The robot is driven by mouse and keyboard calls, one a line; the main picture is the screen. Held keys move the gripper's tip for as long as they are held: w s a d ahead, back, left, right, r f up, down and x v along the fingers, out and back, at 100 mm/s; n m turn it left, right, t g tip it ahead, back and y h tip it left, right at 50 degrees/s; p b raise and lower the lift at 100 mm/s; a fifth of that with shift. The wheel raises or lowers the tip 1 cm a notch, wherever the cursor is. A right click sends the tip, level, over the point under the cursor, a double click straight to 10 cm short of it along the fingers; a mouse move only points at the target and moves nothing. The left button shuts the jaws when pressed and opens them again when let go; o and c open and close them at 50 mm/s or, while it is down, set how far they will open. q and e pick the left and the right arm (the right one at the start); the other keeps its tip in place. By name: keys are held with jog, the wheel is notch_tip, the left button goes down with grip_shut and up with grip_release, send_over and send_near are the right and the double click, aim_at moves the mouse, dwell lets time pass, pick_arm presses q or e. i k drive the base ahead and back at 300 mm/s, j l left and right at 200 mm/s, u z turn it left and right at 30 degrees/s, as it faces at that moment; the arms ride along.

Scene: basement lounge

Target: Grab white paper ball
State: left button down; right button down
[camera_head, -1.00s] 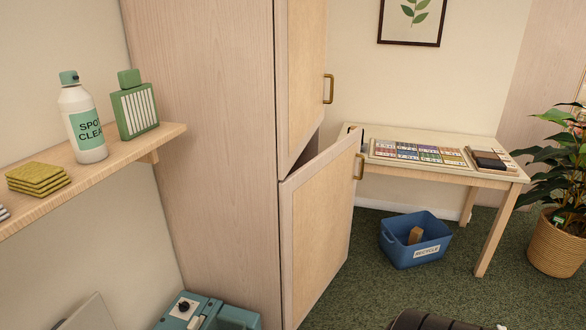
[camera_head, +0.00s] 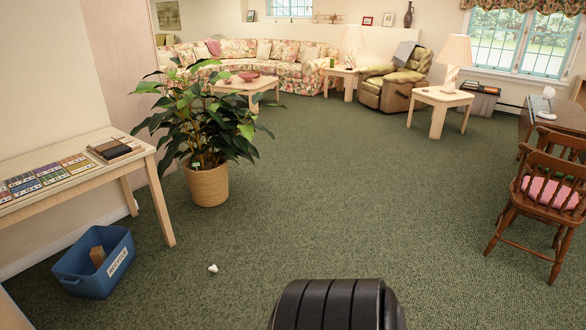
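A small white paper ball (camera_head: 213,268) lies on the green carpet, to the right of the blue recycle bin (camera_head: 92,262) and in front of the table's near right leg. The black ribbed shape at the bottom middle is part of my own body. Neither of my grippers is in view, and nothing is seen touching the ball.
A wooden table (camera_head: 140,152) with game cards stands at the left above the bin. A potted plant (camera_head: 208,186) stands behind the ball. A wooden chair (camera_head: 540,205) and desk are at the right. The carpet (camera_head: 360,190) in the middle is open.

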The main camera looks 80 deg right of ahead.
aim_at(214, 269)
jog(key=z, duration=1.8)
jog(key=i+j, duration=0.1)
jog(key=i, duration=0.3)
